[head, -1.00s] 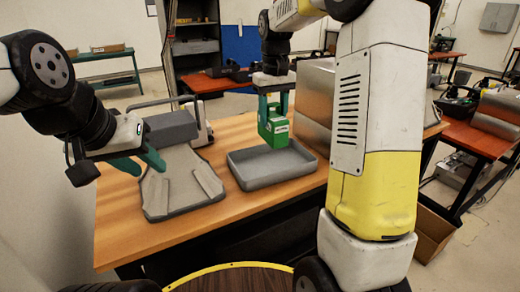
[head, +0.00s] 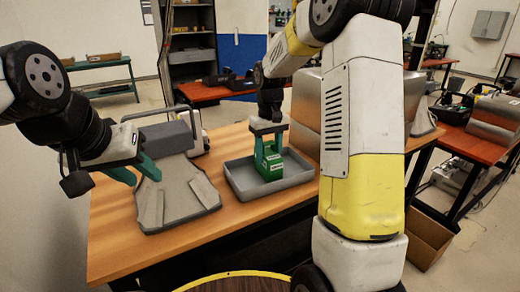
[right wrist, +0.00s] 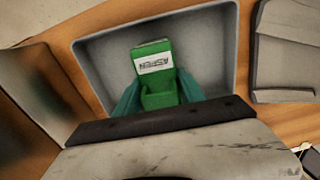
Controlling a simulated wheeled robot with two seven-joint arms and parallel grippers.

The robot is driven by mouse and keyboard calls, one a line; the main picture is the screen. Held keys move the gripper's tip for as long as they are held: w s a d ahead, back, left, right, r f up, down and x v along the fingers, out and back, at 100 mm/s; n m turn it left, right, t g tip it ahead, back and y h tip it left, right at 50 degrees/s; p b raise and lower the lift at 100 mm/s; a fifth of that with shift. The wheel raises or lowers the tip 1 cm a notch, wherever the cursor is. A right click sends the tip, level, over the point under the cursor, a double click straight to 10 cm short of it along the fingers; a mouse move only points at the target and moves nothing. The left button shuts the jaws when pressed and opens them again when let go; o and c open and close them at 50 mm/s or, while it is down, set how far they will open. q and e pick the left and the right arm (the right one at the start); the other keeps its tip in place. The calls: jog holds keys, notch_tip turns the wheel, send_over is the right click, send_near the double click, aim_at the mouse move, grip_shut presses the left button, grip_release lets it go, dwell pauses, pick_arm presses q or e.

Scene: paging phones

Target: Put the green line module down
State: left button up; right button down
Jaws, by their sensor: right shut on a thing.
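The green line module (head: 270,166) has a white label and sits low inside the grey tray (head: 238,187) in the head view. My right gripper (head: 268,146) is above the tray and shut on the module from above. In the right wrist view the module (right wrist: 157,70) lies between the two green fingers, inside the tray walls (right wrist: 100,72). I cannot tell for certain if its underside touches the tray floor. My left gripper (head: 138,172) hangs empty at the left, near the grey cradle (head: 178,197), with its fingers apart.
The grey cradle with a raised block and handle stands left of the tray on the wooden table (head: 120,240). A shiny metal box (head: 307,112) stands behind and right of the tray. The front strip of table is clear.

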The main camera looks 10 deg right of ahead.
jog(key=c, duration=0.7)
grip_release()
jog(key=shift+f, duration=0.15)
